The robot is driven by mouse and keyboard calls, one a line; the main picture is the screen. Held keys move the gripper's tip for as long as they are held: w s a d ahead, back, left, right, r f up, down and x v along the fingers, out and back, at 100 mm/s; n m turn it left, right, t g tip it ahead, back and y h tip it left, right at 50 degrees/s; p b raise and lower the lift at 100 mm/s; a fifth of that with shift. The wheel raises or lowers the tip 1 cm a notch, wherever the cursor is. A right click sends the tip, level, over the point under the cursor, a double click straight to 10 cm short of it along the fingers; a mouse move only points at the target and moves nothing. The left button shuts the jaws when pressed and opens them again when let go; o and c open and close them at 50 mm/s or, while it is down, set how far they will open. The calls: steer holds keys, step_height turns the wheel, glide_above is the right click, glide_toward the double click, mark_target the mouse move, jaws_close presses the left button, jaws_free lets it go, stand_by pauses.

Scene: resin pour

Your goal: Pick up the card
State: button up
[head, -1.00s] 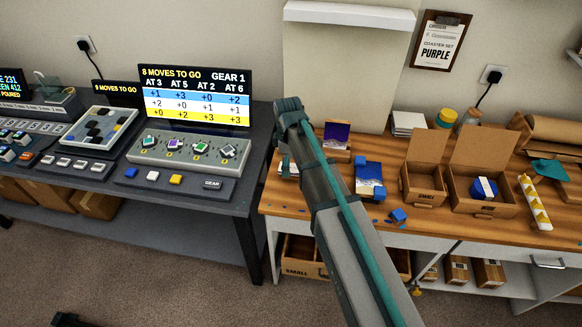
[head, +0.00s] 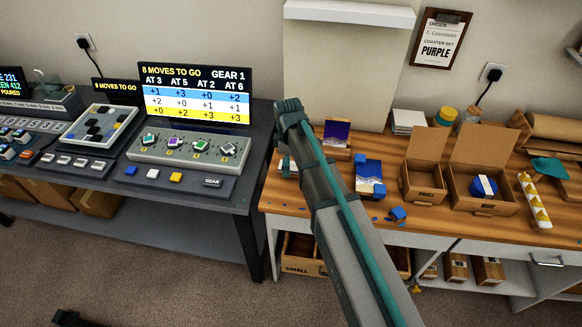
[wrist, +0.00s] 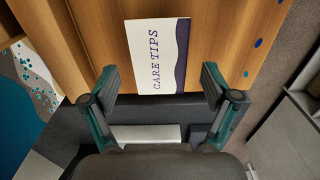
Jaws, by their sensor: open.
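The card (wrist: 150,58) lies flat on the wooden table in the wrist view. It is white with a dark wavy band along one side and the words "CARE TIPS". My gripper (wrist: 160,82) is open, with one fingertip on either side of the card's near edge and a gap to the card on both sides. Nothing is between the fingers but the view of that edge; I cannot tell the height above the card.
Open cardboard boxes (head: 424,184) stand further right. The dark console bench (head: 190,222) is to the left, past a gap.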

steer(key=c, duration=0.8)
steer(key=shift+r, duration=0.15)
